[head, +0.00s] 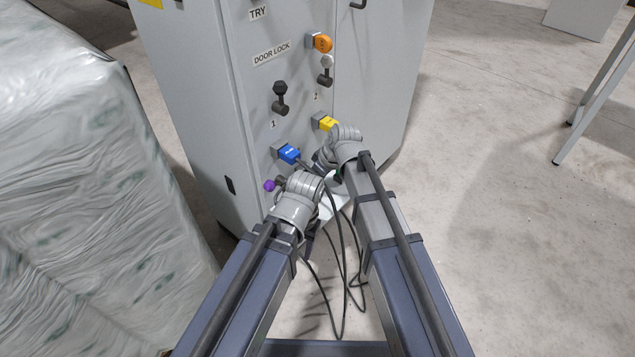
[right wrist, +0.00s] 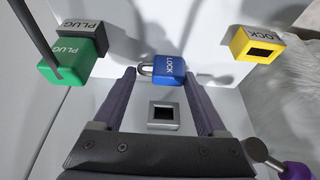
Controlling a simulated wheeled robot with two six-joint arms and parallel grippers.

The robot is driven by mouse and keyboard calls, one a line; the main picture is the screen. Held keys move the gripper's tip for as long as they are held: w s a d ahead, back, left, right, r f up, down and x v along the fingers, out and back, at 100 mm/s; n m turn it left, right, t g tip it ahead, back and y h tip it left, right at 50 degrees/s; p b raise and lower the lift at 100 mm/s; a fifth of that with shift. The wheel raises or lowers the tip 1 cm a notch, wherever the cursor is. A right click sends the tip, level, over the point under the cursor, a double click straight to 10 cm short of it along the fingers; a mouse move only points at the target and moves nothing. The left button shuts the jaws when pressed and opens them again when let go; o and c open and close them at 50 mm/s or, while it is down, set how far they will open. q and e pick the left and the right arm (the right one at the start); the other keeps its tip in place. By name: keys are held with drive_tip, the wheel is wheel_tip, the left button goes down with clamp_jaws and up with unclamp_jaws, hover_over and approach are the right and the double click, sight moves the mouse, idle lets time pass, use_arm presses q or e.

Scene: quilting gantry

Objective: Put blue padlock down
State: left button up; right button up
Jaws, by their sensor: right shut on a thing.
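The blue padlock (right wrist: 168,70), marked LOCK, sits between the fingertips of my right gripper (right wrist: 160,76), which is shut on it. Its shackle points left in the right wrist view. In the head view the blue padlock (head: 289,154) shows close to the front of the grey cabinet (head: 190,100). My right gripper (head: 308,164) reaches it from the right, its fingers partly hidden. My left gripper (head: 303,190) is just below; its fingers are too hidden to tell their state.
A grey square socket (right wrist: 163,115) lies below the padlock in the right wrist view. A yellow lock block (right wrist: 256,45), a green plug (right wrist: 75,62) with a cable and a purple knob (right wrist: 297,171) surround it.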

drive_tip(key=shift+w+d, duration=0.1)
drive_tip(key=shift+w, duration=0.05)
drive_tip(key=o, duration=1.4)
drive_tip(key=shift+c, duration=0.2)
drive_tip(key=p+v, duration=0.7)
drive_tip(key=v, duration=0.1)
drive_tip(key=shift+f, duration=0.1)
